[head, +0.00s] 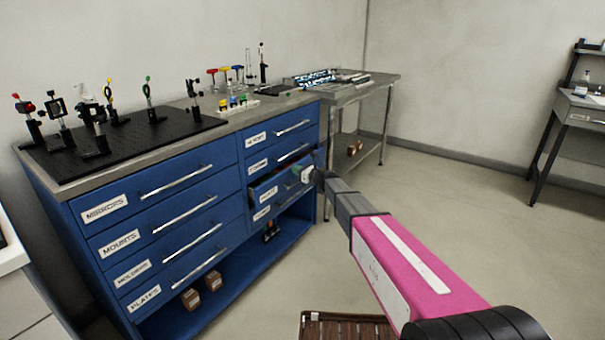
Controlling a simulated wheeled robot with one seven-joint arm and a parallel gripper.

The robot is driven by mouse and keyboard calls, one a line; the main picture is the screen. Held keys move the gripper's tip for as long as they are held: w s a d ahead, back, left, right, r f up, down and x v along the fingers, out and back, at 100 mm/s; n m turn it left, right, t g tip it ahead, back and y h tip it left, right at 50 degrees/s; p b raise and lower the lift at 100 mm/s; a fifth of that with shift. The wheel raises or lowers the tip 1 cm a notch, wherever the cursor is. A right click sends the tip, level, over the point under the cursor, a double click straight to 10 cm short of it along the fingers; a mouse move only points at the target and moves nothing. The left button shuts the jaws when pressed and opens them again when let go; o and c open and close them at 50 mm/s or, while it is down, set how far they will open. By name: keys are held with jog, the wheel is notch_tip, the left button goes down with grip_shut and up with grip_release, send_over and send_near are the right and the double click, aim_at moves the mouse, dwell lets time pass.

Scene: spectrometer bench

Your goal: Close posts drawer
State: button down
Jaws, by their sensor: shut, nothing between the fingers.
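The posts drawer (268,196) is the third one down in the right column of the blue cabinet. It stands partly pulled out, with its dark inside showing above the front. Its label is small and hard to read. My gripper (305,174) is shut and empty at the right end of this drawer's front, by its handle. It hides part of the handle and the drawer's right edge. I cannot tell whether it touches the drawer.
The other drawers, such as the mirrors drawer (150,195), look shut. A black breadboard (130,143) with optic mounts lies on the cabinet top. A metal table (372,84) stands behind, to the right. A brown slatted thing (345,328) is on the floor below. The floor to the right is open.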

jog(key=shift+w+a, duration=0.25)
jog(key=shift+a, duration=0.25)
